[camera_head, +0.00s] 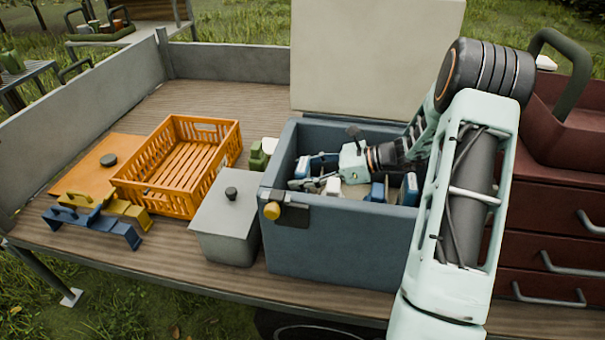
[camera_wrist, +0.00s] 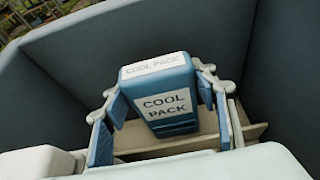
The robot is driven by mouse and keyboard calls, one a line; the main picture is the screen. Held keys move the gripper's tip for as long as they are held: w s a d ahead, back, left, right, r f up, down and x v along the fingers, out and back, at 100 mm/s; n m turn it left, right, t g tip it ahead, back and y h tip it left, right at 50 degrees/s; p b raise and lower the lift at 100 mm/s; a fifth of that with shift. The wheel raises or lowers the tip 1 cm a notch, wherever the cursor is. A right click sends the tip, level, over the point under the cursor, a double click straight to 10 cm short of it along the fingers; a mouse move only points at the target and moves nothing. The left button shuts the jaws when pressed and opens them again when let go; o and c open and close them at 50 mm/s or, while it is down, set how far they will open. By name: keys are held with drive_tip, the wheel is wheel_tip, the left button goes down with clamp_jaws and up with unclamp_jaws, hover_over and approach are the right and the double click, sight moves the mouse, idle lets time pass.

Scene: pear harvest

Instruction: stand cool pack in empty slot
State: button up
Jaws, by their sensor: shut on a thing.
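The blue cool pack with white labels (camera_wrist: 168,104) is upright in my gripper (camera_wrist: 160,97), between its two finger pads in the wrist view. In the head view my gripper (camera_head: 304,171) reaches down inside the blue-grey cool box (camera_head: 335,247), near its left wall, with the held blue pack (camera_head: 303,167) at its fingers.
Other blue packs (camera_head: 377,191) stand in the box's front right part. The box's pale lid (camera_head: 375,55) is raised behind. A grey lidded container (camera_head: 225,222) and an orange crate (camera_head: 163,195) stand to the left. A dark red drawer cabinet (camera_head: 550,215) is at the right.

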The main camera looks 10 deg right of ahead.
drive_tip(key=shift+f, duration=0.1)
drive_tip(key=o, duration=1.1)
drive_tip(key=shift+r, duration=0.3)
drive_tip(key=v, duration=0.7)
drive_tip(key=shift+s+d, duration=0.15)
drive_tip(key=shift+d, duration=0.05)
